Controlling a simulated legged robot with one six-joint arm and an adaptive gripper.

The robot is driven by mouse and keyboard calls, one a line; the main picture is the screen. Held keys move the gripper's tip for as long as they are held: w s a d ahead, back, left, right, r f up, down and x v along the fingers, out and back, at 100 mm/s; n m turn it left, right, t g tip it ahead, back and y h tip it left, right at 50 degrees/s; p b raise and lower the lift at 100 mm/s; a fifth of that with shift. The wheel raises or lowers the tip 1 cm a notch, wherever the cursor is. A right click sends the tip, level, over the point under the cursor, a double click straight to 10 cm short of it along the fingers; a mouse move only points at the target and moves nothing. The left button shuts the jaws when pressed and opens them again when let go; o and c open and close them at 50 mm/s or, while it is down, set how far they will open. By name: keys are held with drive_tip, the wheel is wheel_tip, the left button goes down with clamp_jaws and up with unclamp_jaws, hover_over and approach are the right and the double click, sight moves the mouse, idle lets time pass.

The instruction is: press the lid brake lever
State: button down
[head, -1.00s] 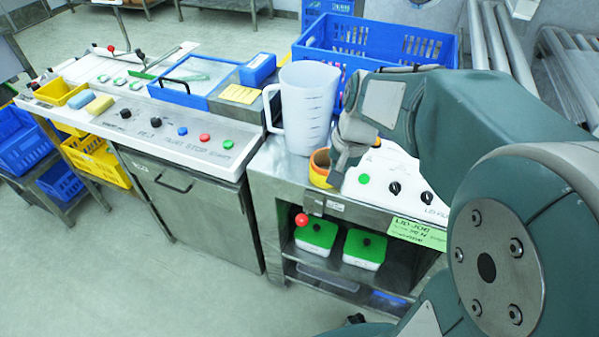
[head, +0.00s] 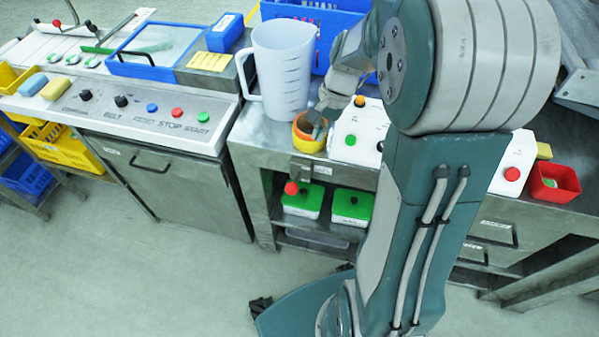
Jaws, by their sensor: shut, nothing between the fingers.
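A red ball knob (head: 291,188) sticks out from the table's front edge, beside a metal bracket; it looks like the lid brake lever, though no label on it is readable. My gripper (head: 319,117) is above the tabletop, pointing down, shut and empty. Its tips overlap an orange-and-yellow round bowl (head: 308,138) in the picture; I cannot tell whether they touch it. The gripper is above and to the right of the red knob, clearly apart from it. A white control box (head: 352,137) with a green button stands right of the gripper, partly hidden by my arm.
A measuring jug (head: 280,75) stands close left of my gripper, with a blue crate (head: 300,12) behind. Green-lidded tubs (head: 352,205) sit on the shelf below. A red bin (head: 555,183) stands at right. The floor in front is open.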

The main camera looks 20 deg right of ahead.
hover_over(299, 175)
drive_tip(key=s+d, duration=0.1)
drive_tip(key=s, duration=0.1)
wheel_tip(299, 175, down, 9)
drive_tip(key=shift+s+a+f, duration=0.4)
drive_tip(key=shift+s+a, duration=0.05)
drive_tip(key=shift+a, duration=0.2)
drive_tip(key=shift+s+a+f, duration=0.35)
drive_tip(key=shift+s+a, duration=0.05)
drive_tip(key=shift+a, duration=0.2)
drive_tip(key=shift+w, duration=0.1)
drive_tip(key=shift+f, duration=0.1)
